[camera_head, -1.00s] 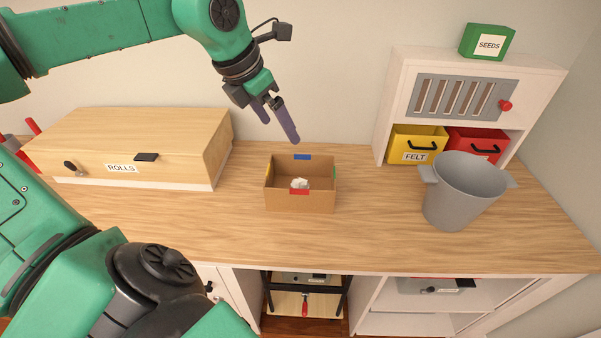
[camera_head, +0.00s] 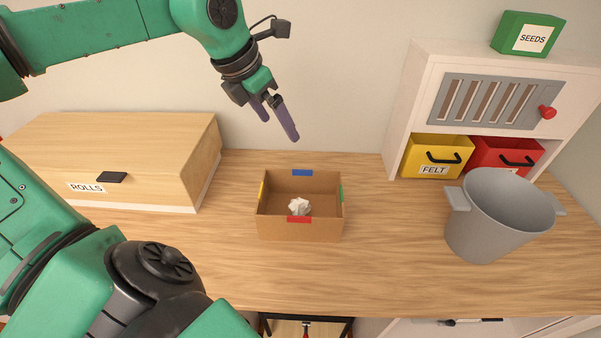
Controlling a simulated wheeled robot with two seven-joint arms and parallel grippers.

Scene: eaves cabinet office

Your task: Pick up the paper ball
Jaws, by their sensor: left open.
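The white crumpled paper ball (camera_head: 299,206) lies inside an open cardboard box (camera_head: 320,228) on the wooden counter. The box has coloured tabs on its sides: blue at the back, red at the front, yellow left, green right. The red front side hides the ball's lower part. My left gripper (camera_head: 278,120) is open and empty, its purple fingers pointing down, above and behind the box's back left. My right gripper is not in view.
A grey bin (camera_head: 490,232) stands on the right of the counter (camera_head: 380,262). Behind it is a white cabinet (camera_head: 405,105) with yellow (camera_head: 425,155) and red (camera_head: 500,155) drawers and a green seeds box (camera_head: 528,35) on top. A wooden rolls cabinet (camera_head: 130,145) stands left. Counter around the box is clear.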

